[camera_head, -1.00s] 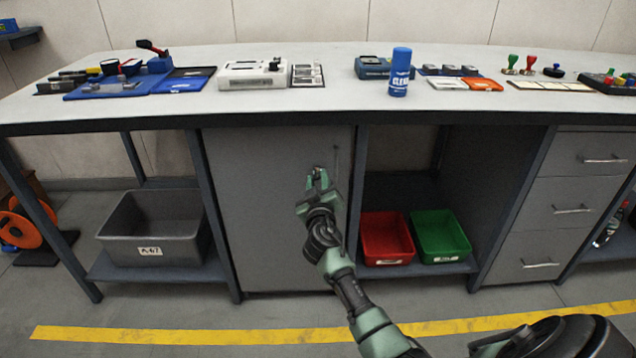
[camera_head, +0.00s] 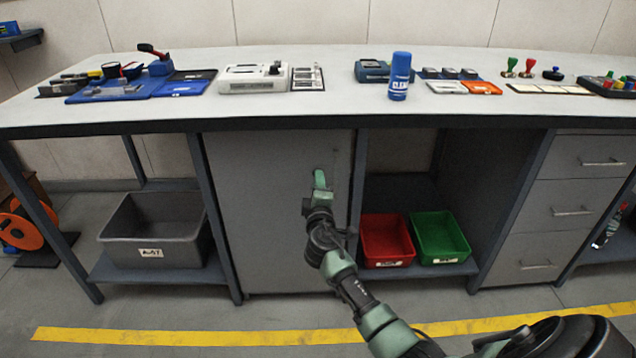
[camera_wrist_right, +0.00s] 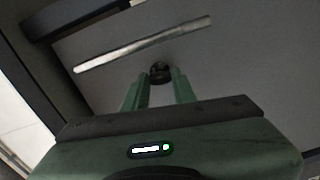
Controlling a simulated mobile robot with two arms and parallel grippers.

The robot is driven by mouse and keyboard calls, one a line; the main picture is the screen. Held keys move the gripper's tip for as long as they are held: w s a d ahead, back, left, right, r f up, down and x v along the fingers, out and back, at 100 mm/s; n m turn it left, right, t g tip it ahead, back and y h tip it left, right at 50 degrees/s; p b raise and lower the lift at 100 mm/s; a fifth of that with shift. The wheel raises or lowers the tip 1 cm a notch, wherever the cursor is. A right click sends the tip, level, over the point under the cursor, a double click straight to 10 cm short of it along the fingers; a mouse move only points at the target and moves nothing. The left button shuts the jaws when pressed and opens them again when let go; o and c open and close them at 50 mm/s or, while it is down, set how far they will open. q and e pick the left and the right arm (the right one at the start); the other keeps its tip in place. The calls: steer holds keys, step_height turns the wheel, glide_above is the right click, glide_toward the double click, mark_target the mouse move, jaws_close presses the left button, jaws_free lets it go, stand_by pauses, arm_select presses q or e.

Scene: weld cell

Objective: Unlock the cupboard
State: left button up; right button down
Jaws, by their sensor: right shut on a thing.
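The cupboard (camera_head: 265,220) is a grey door under the bench, and it is closed. Its bar handle is faint in the head view, near the door's right edge. In the right wrist view the handle (camera_wrist_right: 145,43) is a pale bar across the door, just beyond my fingers. My right gripper (camera_head: 319,176) is at the upper right of the door. In the wrist view its green fingers are shut on a small dark round lock piece (camera_wrist_right: 160,70) on the door. I cannot tell whether this is a key or a knob. My left gripper is not in view.
A grey bin (camera_head: 155,250) stands on the shelf left of the cupboard. A red bin (camera_head: 387,262) and a green bin (camera_head: 440,258) are to its right, by drawers (camera_head: 572,210). The bench top (camera_head: 330,108) holds several tools and a blue can (camera_head: 400,77).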

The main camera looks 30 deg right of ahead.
steer(key=shift+n, duration=0.9)
steer(key=c, duration=1.1)
jaws_free()
steer(key=shift+c, duration=0.2)
steer(key=p+v, duration=0.1)
steer(key=v, duration=0.7)
steer(key=shift+p, duration=0.3)
